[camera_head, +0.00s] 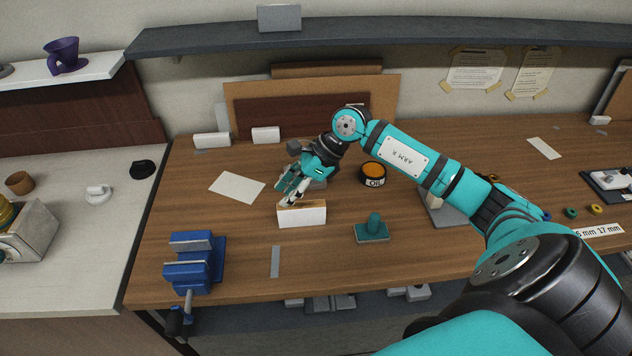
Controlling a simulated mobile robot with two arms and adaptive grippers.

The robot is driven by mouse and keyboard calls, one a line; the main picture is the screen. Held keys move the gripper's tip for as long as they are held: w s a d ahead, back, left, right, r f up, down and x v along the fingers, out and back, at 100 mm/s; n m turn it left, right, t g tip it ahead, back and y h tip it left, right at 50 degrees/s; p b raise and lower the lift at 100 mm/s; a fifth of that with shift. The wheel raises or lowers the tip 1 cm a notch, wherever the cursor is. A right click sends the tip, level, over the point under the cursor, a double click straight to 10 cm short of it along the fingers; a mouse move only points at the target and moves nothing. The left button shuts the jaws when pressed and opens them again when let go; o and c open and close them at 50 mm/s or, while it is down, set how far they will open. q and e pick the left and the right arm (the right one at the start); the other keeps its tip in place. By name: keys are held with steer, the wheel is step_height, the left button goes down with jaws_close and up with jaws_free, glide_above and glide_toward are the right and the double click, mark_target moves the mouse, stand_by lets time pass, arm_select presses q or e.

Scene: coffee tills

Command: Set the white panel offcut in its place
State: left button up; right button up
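A white panel offcut (303,216) with a light wood-coloured top edge stands near the middle of the wooden workbench. My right gripper (286,194) reaches in from the right, with its fingers just above and behind the offcut's left end. One fingertip overlaps its top edge in the picture; I cannot tell whether they touch or whether the fingers are open or shut. Two similar white pieces stand at the back left, one (212,140) near the corner and one (265,134) before the leaning boards. My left gripper is not in view.
A blue vise (193,264) is at the front left edge. A green-handled block (374,230) stands right of the offcut, and an orange-topped tin (373,173) behind it. A pale sheet (237,187) and a grey strip (275,261) lie flat. Leaning boards (310,92) fill the back.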

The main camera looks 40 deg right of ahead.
mark_target(304, 204)
steer(key=d+h, duration=0.1)
steer(key=d, duration=0.1)
steer(key=s+d, duration=0.1)
steer(key=d, duration=0.1)
steer(key=d+g+h, duration=0.1)
steer(key=d, duration=0.1)
steer(key=shift+s+d+f+h, duration=0.15)
steer(key=shift+d+f+h, duration=0.15)
steer(key=shift+d+f, duration=0.05)
steer(key=b+x, duration=0.3)
steer(key=x, duration=0.3)
steer(key=shift+f, duration=0.15)
steer(key=shift+a+f+b, duration=0.3)
steer(key=shift+f+b, duration=0.35)
jaws_close()
steer(key=shift+r+p, duration=1)
steer(key=shift+r, duration=1.1)
